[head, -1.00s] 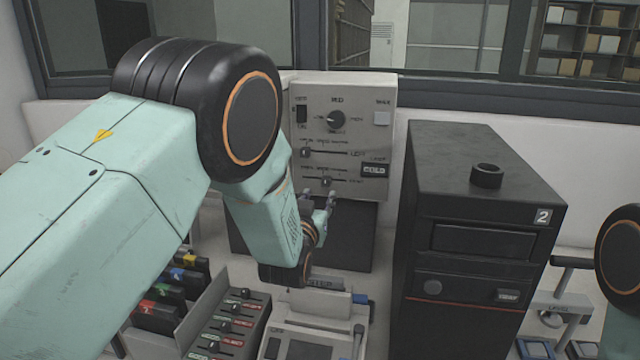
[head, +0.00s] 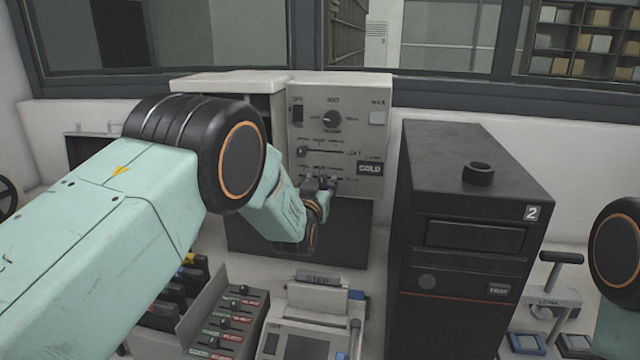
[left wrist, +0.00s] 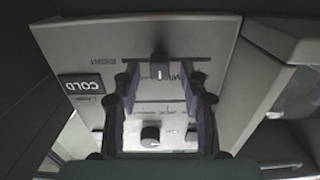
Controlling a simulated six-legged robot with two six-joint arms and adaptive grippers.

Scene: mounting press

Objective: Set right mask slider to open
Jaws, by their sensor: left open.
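The right mask slider (left wrist: 159,68) is a dark knob with a pale mark on the grey control panel (head: 348,100). In the left wrist view, which is upside down, it stands on its dark slot near the "RIGHT" lettering. My left gripper (head: 320,184) is at this lower slider row and covers the knob in the head view. In the left wrist view the open left gripper (left wrist: 160,80) has a finger on each side of the knob, with gaps showing. The left mask slider (head: 303,151) sits at the left end of the row above. My right gripper is out of view.
Above the sliders are a round dial (head: 332,119) and a black switch (head: 298,112). A "COLD" sign (head: 369,168) is just right of my gripper. A tall black cabinet (head: 470,240) stands to the right. A white machine (head: 318,300) and switch rack (head: 232,315) sit below.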

